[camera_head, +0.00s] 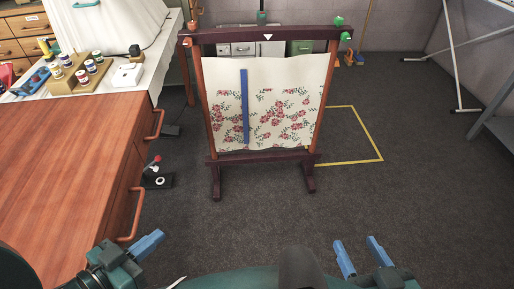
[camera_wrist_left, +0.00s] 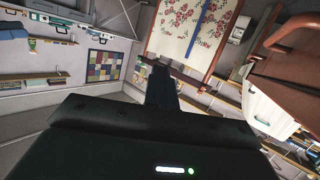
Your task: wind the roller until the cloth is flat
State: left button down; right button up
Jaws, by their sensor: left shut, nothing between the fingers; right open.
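A cream cloth with red flowers (camera_head: 285,110) hangs in a dark wooden stand; its lower edge looks slightly wavy. A blue vertical strip (camera_head: 244,105) runs down its left part. The dark top bar (camera_head: 225,35) carries a white triangle mark, with green knobs (camera_head: 346,36) at its right end. My left gripper (camera_head: 160,236) is shut and empty, low at the left by the wooden cabinet, well apart from the stand. My right gripper (camera_head: 356,241) is open and empty at the bottom, also apart from it. The cloth also shows at the top of the left wrist view (camera_wrist_left: 185,28).
Grey floor is clear before the stand; a yellow outline (camera_head: 345,163) lies right.

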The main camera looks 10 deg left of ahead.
pick_arm(q)
jog(key=shift+a, duration=0.3)
pick_arm(e)
jog(key=shift+r, duration=0.1)
pick_arm(q)
jog(key=c, duration=1.2)
grip_release()
jog(key=shift+c, duration=0.2)
notch_tip(320, 180, up, 6)
jog(key=p, duration=0.7)
pick_arm(e)
jog(key=a+f+g, duration=0.1)
jog(key=w+a+f+g, duration=0.1)
jog(key=shift+w+a+f+n+g, duration=0.1)
jog(key=shift+w+f+n+g, duration=0.05)
jog(key=shift+f+n+g, duration=0.2)
